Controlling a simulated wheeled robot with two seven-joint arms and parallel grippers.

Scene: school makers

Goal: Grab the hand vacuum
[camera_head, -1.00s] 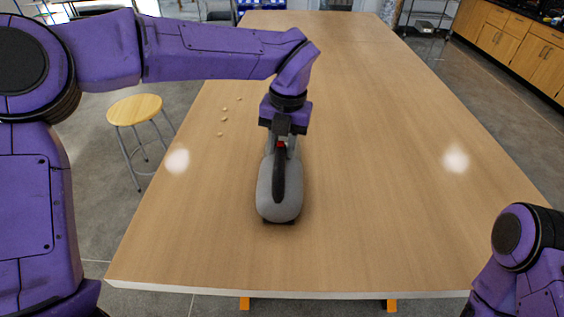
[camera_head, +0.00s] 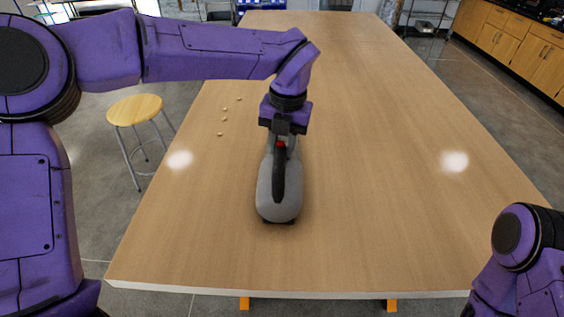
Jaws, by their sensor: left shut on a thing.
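The hand vacuum (camera_head: 265,196) is grey with a black handle along its top and a small red spot near the handle's far end. It stands on the wooden table (camera_head: 370,180), its rounded end toward me. My left gripper (camera_head: 281,143) reaches down from above at the vacuum's far end and is shut on its handle. The fingertips are partly hidden by the gripper body and the handle. My right arm shows at the lower right, but its gripper is out of view.
Several small light bits (camera_head: 225,118) lie on the table left of my left gripper. A stool (camera_head: 136,110) with a round wooden seat stands beyond the table's left edge. The table is clear to the right of the vacuum. Wooden cabinets (camera_head: 515,45) stand at the far right.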

